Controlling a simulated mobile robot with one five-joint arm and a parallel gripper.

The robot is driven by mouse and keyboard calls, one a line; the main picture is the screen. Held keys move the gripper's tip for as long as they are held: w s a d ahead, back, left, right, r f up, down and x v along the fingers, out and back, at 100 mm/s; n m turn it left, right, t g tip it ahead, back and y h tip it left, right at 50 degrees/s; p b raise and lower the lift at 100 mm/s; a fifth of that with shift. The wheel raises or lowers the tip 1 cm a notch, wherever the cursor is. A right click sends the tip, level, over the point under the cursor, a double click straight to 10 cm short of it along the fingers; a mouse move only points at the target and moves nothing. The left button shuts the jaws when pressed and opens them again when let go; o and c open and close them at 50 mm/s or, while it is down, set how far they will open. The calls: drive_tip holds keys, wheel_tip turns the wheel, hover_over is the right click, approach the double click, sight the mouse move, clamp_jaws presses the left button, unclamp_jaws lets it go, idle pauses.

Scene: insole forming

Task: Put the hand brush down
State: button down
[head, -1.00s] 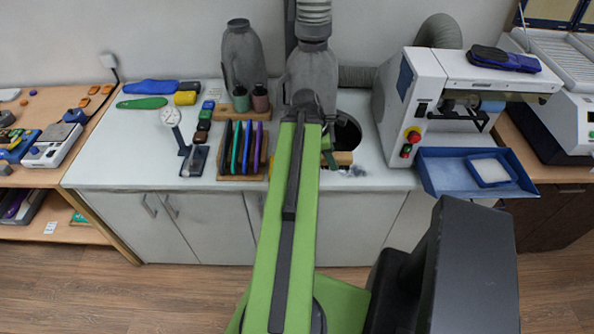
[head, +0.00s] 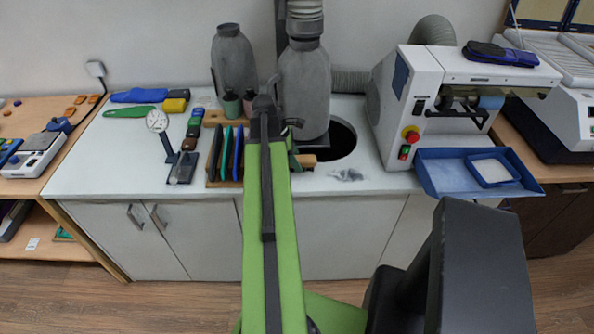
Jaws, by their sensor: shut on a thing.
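The hand brush (head: 306,160) shows as a short piece of pale wood just right of my green arm, over the white worktop (head: 385,178). The rest of it is hidden behind the arm. My gripper (head: 293,148) is mostly hidden by my own arm; it is shut on the brush. I cannot tell whether the brush touches the worktop. A small heap of grey dust (head: 347,174) lies on the worktop right of the brush.
A round dark hole (head: 341,139) is behind the brush, by a grey duct bottle (head: 304,90). A tool rack (head: 214,182) stands left of my arm, with a dial gauge (head: 158,122) beyond it. A white machine (head: 425,95) with a blue tray (head: 440,170) stands right.

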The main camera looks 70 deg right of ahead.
drive_tip(key=shift+f+b, duration=1.95)
drive_tip(key=shift+f, duration=0.25)
drive_tip(key=c, duration=0.9)
unclamp_jaws()
drive_tip(key=p+v, duration=1.6)
drive_tip(key=v, duration=0.2)
drive_tip(key=shift+s+a+r+p, duration=0.1)
drive_tip(key=shift+p, duration=0.25)
